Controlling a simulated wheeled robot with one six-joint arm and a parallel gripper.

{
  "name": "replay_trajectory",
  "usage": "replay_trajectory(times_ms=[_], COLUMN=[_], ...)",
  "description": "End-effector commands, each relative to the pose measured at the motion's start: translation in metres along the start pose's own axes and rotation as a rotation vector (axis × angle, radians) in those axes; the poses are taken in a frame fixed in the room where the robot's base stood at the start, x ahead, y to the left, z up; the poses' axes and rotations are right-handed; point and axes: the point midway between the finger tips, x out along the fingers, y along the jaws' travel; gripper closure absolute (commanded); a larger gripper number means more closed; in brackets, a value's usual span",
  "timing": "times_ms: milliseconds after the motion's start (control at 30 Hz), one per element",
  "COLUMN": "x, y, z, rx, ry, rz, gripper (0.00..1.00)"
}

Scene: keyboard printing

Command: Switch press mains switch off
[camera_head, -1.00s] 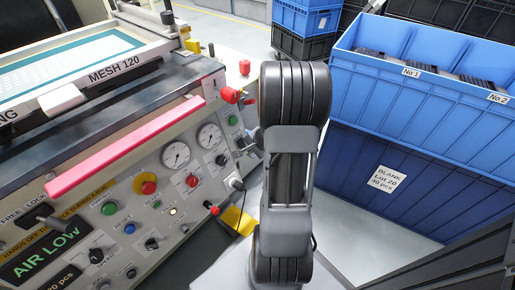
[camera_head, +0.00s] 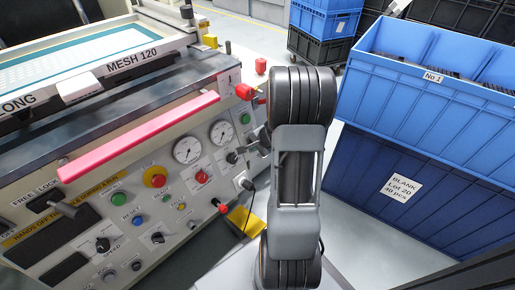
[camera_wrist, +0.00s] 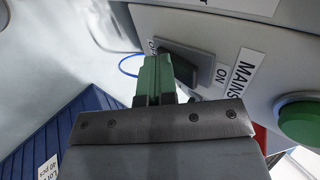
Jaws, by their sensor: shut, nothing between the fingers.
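The mains switch (camera_wrist: 186,66) is a dark lever on a grey plate on the press's pale panel, in the wrist view. An ON mark stands at its right end, with a MAINS label (camera_wrist: 243,75) beyond, and a partly hidden mark at its left end. My gripper (camera_wrist: 155,65) has its green fingers together and empty, at the left end of the lever; I cannot tell whether they touch it. In the head view my arm hides most of the gripper. The press's display (camera_head: 62,232) is dark.
A green button (camera_wrist: 300,122) sits right of the switch. In the head view, the panel carries a red emergency button (camera_head: 155,177), gauges (camera_head: 188,150) and a pink bar (camera_head: 140,138). Blue crates (camera_head: 420,110) stand right of my arm. Floor shows between press and crates.

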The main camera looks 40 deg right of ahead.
Motion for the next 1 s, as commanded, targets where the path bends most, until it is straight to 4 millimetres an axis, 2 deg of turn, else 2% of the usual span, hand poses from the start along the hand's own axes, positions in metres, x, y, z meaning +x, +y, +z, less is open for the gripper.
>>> replay_trajectory(times_ms=[267,667,1000], x=[-0.001,-0.014,-0.014], y=[0.0,-0.008,-0.008], z=[0.001,0.0,0.0], rx=[0.001,0.002,0.002], ry=[-0.002,-0.002,-0.001], rz=[0.003,0.002,0.002], gripper=[1.0,1.0,1.0])
